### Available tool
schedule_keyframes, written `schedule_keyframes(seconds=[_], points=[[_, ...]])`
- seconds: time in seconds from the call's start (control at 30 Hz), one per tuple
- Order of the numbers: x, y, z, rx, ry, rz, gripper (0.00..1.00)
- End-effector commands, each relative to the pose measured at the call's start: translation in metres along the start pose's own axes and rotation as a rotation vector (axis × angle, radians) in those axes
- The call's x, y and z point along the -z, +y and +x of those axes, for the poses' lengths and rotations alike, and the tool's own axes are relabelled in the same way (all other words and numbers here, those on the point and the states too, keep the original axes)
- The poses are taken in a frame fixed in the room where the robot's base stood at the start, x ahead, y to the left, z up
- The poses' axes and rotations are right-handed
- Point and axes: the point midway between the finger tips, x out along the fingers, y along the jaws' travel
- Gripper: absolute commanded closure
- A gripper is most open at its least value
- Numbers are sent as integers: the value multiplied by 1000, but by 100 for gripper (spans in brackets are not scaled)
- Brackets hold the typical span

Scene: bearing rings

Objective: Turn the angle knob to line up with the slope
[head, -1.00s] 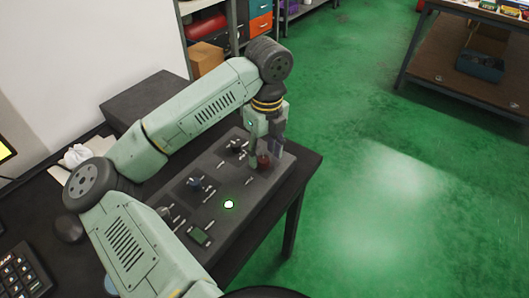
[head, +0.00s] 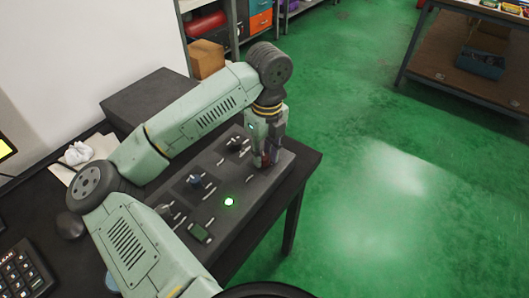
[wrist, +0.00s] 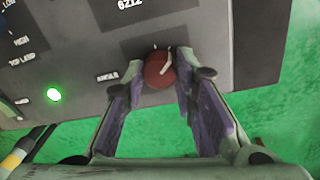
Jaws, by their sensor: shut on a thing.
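The red angle knob (wrist: 155,72) sits on the dark grey panel (wrist: 62,38), right of the printed word ANGLE, in the wrist view. A pale pointer line on it leans slightly from upright, and a short pale mark shows just above the knob. My gripper (wrist: 160,80) has its two purple-padded fingers on either side of the knob and is shut on it. In the head view my gripper (head: 265,160) reaches down onto the right end of the panel (head: 262,188), and the knob is mostly hidden there.
A plate reading 6212 (wrist: 131,4) is above the knob. The green floor (head: 380,220) lies beyond the table's right edge.

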Motion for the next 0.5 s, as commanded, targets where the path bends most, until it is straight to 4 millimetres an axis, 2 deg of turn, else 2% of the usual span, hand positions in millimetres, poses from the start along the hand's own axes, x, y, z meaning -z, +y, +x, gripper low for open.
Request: schedule_keyframes(seconds=[0.13, 0.5], points=[[0, 0, 0, 0, 0, 0, 100], [0, 0, 2, 1, -4, 46, 100]])
